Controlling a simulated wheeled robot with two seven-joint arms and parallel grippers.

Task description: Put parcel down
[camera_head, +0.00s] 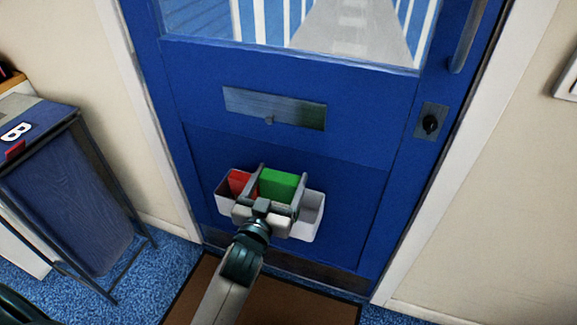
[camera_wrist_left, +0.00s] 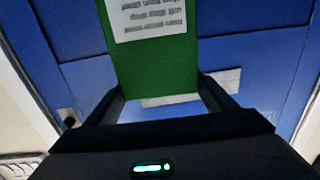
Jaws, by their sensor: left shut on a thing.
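A green parcel (camera_head: 278,186) sits between the fingers of my left gripper (camera_head: 279,180), in front of the blue door. In the left wrist view the green parcel (camera_wrist_left: 155,72) fills the space between the fingers and shows a white printed label. My left gripper is shut on it. A white open-topped holder (camera_head: 311,212) shows behind and below the gripper, with a red item (camera_head: 239,183) in its left part. The gripper hides the holder's middle, so I cannot tell whether the parcel is inside it or in front. My right gripper is not in view.
The blue door (camera_head: 345,151) has a window, a metal letter plate (camera_head: 275,108), a lock (camera_head: 430,123) and a handle (camera_head: 468,40). A brown mat (camera_head: 295,304) lies before it. A dark blue bin marked B (camera_head: 75,205) stands at the left.

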